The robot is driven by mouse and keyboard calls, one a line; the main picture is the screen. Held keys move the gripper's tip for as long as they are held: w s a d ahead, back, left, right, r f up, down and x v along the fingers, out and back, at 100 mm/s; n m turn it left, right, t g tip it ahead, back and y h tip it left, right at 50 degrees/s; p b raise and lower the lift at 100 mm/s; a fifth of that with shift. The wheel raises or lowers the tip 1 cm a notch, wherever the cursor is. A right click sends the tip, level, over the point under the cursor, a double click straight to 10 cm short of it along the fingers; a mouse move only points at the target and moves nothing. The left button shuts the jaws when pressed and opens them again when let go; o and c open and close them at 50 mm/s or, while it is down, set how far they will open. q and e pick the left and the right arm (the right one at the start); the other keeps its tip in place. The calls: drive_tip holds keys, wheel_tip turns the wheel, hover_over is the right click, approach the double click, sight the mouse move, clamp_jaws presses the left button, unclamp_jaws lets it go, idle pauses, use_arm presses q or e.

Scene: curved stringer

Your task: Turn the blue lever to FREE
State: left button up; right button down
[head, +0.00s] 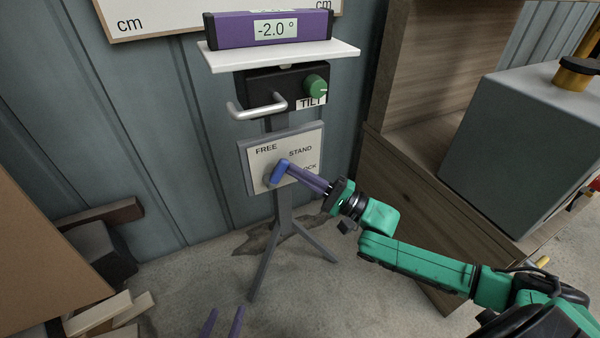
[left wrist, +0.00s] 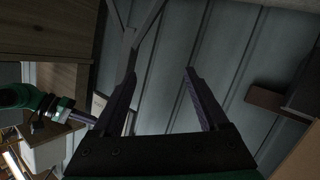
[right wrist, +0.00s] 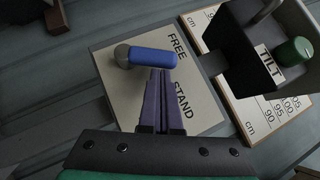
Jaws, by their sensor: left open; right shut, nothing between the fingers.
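The blue lever (head: 281,171) sits on a pale plate (head: 256,179) marked FREE, STAND and LOCK, on a grey stand. In the right wrist view the lever (right wrist: 153,57) extends from a round grey pivot (right wrist: 122,54), its free end near the FREE word and on its STAND side. LOCK is partly hidden by my right gripper in the head view. My right gripper (head: 291,169) is shut and empty, its fingertips against or very close to the lever's STAND side. My left gripper (head: 222,316) is open and empty, low at the bottom edge, away from the plate.
Above the plate is a black TILT box (head: 259,88) with a green knob (head: 316,86) and a silver handle (head: 257,108). A purple level reading -2.0° (head: 230,31) rests on the white shelf (head: 333,51). A wooden cabinet (head: 395,165) stands right; wood pieces lie left.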

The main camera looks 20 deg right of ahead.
sight(288, 164)
drive_tip(key=shift+a+r+n+g+h+p, duration=0.15)
drive_tip(key=shift+r+n+g+p, duration=0.35)
drive_tip(key=shift+p, duration=0.65)
drive_tip(key=shift+a+r+n+g+h+p, duration=0.15)
drive_tip(key=shift+r+n+g+p, duration=0.15)
drive_tip(key=shift+n+p, duration=0.55)
use_arm(q)
wheel_tip(288, 164, up, 8)
drive_tip(key=s+f+m+g+p, duration=0.1)
drive_tip(key=s+g+p, duration=0.1)
drive_tip(key=g+p, duration=0.15)
use_arm(e)
drive_tip(key=shift+a+r+n+g+h+p, duration=0.25)
drive_tip(key=shift+r+n+g+h+p, duration=0.05)
drive_tip(key=shift+r+n+g+p, duration=0.2)
drive_tip(key=shift+a+r+n+g+h+p, duration=0.15)
drive_tip(key=shift+a+n+g+h+p, duration=0.25)
drive_tip(key=shift+p, duration=0.8)
drive_tip(key=shift+n+g+p, duration=0.25)
drive_tip(key=shift+g+p, duration=0.05)
drive_tip(key=shift+p, duration=0.45)
use_arm(q)
drive_tip(key=s+a+r+g+y, duration=0.3)
drive_tip(key=a+r+g+y, duration=0.1)
drive_tip(key=a, duration=0.6)
drive_tip(key=shift+s+a+r+g+y, duration=0.15)
drive_tip(key=shift+a+r+g+y, duration=0.3)
drive_tip(key=shift+g, duration=0.5)
drive_tip(key=shift+d, duration=0.1)
